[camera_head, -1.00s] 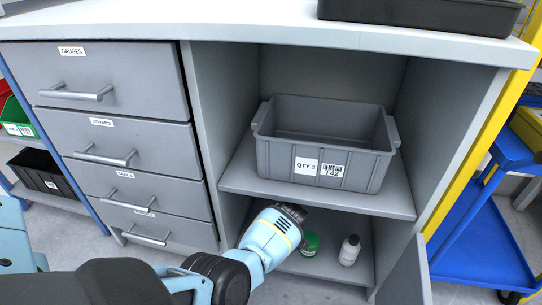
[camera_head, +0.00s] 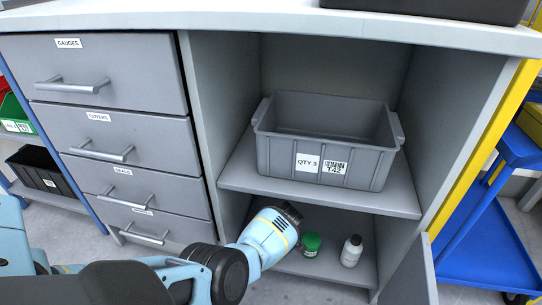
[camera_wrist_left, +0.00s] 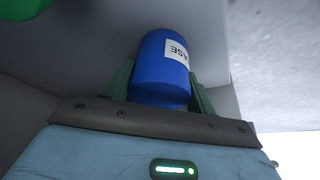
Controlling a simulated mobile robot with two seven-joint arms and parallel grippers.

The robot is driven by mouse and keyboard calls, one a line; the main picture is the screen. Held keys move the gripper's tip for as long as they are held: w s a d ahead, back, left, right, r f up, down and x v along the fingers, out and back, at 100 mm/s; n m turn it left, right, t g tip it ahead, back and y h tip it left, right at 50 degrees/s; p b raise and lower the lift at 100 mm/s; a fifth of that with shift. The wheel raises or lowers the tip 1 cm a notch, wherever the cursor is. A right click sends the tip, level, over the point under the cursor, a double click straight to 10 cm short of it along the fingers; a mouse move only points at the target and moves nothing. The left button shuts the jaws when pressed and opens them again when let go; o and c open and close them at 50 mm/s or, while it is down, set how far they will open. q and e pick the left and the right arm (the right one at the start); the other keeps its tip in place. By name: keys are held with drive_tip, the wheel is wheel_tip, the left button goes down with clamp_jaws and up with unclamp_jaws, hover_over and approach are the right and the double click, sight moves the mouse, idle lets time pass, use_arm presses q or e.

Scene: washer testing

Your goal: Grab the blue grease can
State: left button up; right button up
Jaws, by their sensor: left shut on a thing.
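The blue grease can (camera_wrist_left: 163,66) shows in the left wrist view, with part of a white label reading "ASE". My left gripper (camera_wrist_left: 160,88) is shut on it, with a green finger on each side of the can. In the head view my left arm reaches into the lower compartment of the cabinet, and its wrist (camera_head: 268,236) is visible there. The can and the fingertips are hidden behind the wrist in that view. My right gripper is not in view.
A green can (camera_head: 311,244) and a white bottle (camera_head: 351,251) stand on the lower shelf, right of my wrist. A grey bin (camera_head: 325,150) sits on the shelf above. An open door (camera_head: 410,275) stands at the right. Drawers (camera_head: 105,140) line the left.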

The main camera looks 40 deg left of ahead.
use_arm(q)
drive_tip(key=shift+c, duration=1)
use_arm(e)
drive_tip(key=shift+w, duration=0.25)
use_arm(q)
drive_tip(key=shift+r, duration=0.1)
